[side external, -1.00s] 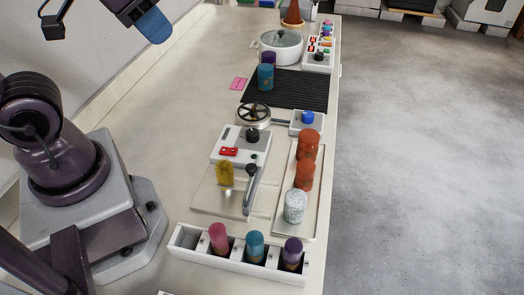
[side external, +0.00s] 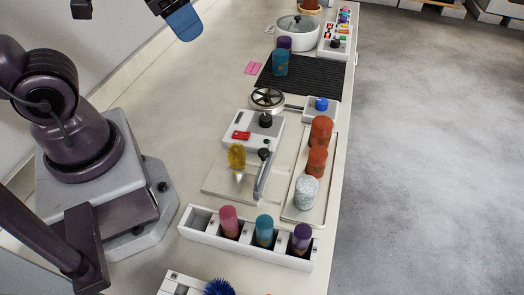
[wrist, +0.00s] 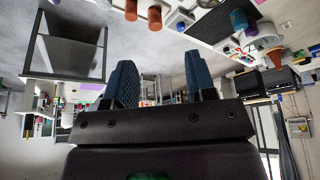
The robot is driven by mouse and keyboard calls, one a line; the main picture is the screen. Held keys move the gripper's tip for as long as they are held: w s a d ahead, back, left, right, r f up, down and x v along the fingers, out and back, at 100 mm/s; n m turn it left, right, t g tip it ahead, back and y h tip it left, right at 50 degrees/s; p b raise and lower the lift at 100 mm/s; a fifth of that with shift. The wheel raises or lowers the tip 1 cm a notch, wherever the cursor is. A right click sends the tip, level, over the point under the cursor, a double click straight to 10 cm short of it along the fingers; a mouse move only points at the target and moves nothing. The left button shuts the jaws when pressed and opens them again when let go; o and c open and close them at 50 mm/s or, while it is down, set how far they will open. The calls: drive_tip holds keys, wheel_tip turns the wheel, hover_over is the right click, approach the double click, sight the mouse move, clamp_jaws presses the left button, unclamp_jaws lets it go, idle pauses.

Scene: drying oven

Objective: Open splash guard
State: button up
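No part is plainly recognisable as the splash guard. A pale, see-through-looking plate (side external: 218,186) lies around the white control box (side external: 246,143) on the bench, with a grey lever (side external: 263,176) with a black knob at its right; I cannot tell whether this is the guard. In the wrist view a dark-framed, box-like panel (wrist: 65,50) shows at upper left, also unclear. My gripper (side external: 184,22) is high at the top of the side view, well away from the plate and lever. In the wrist view my gripper (wrist: 160,82) has its two blue fingers apart with nothing between them.
A yellow item (side external: 236,157) stands beside the lever. Orange and white jars stand on a tray (side external: 291,213) at right. A white rack (side external: 195,222) holds pink, teal and purple jars in front. A handwheel (side external: 267,98), black mat (side external: 278,82) and pot (side external: 297,35) lie farther back.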

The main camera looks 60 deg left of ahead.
drive_tip(key=w+d+f+g, duration=0.4)
drive_tip(key=w+f+g, duration=0.15)
drive_tip(key=w, duration=0.25)
drive_tip(key=g, duration=0.4)
approach(265, 151)
drive_tip(key=shift+t, duration=0.25)
drive_tip(key=x, duration=0.8)
drive_tip(key=shift+s+a+f, duration=0.1)
drive_tip(key=shift+s+f, duration=0.1)
drive_tip(key=shift+s, duration=0.2)
drive_tip(key=shift+w, duration=0.1)
clamp_jaws()
